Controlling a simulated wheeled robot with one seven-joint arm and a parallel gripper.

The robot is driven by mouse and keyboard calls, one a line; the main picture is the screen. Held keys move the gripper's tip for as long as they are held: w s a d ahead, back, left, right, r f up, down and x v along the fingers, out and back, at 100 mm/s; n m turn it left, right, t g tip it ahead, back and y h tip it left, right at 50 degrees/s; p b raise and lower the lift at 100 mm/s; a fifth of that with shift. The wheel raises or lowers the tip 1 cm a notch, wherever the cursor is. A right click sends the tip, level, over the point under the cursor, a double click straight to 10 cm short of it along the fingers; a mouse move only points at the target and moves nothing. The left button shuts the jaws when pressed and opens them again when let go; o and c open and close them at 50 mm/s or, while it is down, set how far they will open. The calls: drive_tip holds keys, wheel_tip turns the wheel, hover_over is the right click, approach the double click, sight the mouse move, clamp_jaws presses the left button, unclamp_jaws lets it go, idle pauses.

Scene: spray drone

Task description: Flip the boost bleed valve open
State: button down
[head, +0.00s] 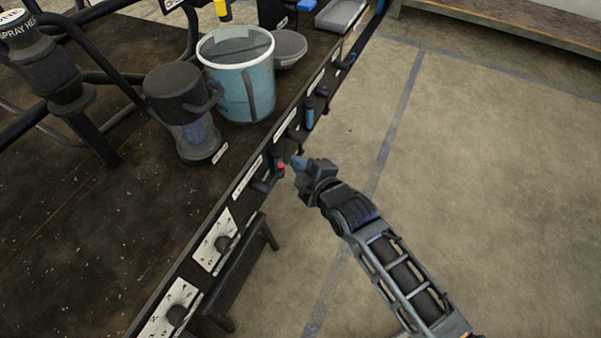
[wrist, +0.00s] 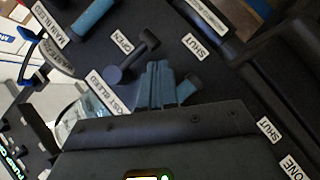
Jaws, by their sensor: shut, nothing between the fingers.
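The boost bleed label (wrist: 106,92), partly hidden, shows at the left of the wrist view on the dark panel. A blue handle (wrist: 188,88) pokes out just right of my fingers, its other end hidden behind them. A black knob with a short lever (wrist: 132,60) stands above my fingers, below an OPEN label (wrist: 122,42). My gripper (wrist: 160,85) is shut and empty, its tips close in front of the panel. In the head view my gripper (head: 298,163) is at the table's front edge, beside a red-tipped fitting (head: 281,166). I cannot tell whether it touches the handle.
The main bleed label (wrist: 47,22) and its blue handle (wrist: 92,16) lie at the upper left. SHUT labels (wrist: 194,45) and (wrist: 268,130) are on the panel. A blue bucket (head: 247,90) and a dark-lidded jar (head: 185,110) stand on the table. Floor right of the table is clear.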

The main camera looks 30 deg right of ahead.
drive_tip(key=shift+w+d+f, duration=0.25)
drive_tip(key=shift+d, duration=0.05)
